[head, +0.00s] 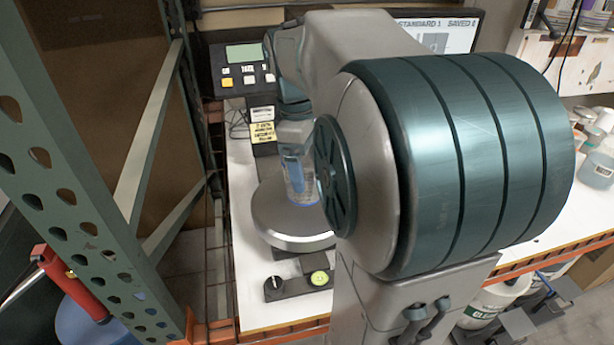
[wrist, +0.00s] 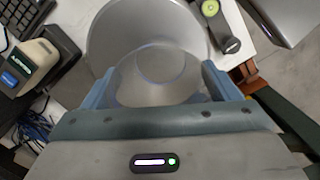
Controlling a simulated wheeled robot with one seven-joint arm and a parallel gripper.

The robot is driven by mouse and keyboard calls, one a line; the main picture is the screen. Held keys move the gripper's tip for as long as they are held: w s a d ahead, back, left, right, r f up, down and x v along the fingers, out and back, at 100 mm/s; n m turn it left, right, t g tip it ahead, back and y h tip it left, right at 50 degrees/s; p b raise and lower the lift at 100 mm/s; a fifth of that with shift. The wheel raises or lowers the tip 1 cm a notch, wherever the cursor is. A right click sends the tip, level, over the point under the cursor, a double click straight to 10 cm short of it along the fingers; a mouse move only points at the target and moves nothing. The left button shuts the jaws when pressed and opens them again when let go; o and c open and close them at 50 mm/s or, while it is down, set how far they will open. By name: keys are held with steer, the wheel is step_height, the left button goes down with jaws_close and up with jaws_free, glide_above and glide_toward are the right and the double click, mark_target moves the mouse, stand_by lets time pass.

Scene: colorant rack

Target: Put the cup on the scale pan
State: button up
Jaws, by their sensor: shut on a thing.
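The clear cup (wrist: 160,68) is between my gripper's two blue fingers (wrist: 162,88) in the wrist view, and they are shut on it. In the head view the cup (head: 309,192) looks upright, over the round metal scale pan (head: 275,226). One blue finger of my gripper (head: 293,172) shows against it. The pan (wrist: 112,35) lies behind the cup in the wrist view. I cannot tell whether the cup's base touches the pan. My arm hides part of the pan's right side and much of my gripper in the head view.
The scale's display and keypad (head: 244,66) stand behind the pan. A level and knob base (head: 298,283) is in front of it. A green rack upright (head: 75,190) stands at the left. A monitor (head: 440,35) and bottles (head: 598,165) are at the right.

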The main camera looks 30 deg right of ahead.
steer(key=shift+f, duration=2)
steer(key=shift+f, duration=0.15)
steer(key=o, duration=0.9)
steer(key=shift+c, duration=0.2)
step_height(320, 180, up, 12)
steer(key=w+a, duration=0.1)
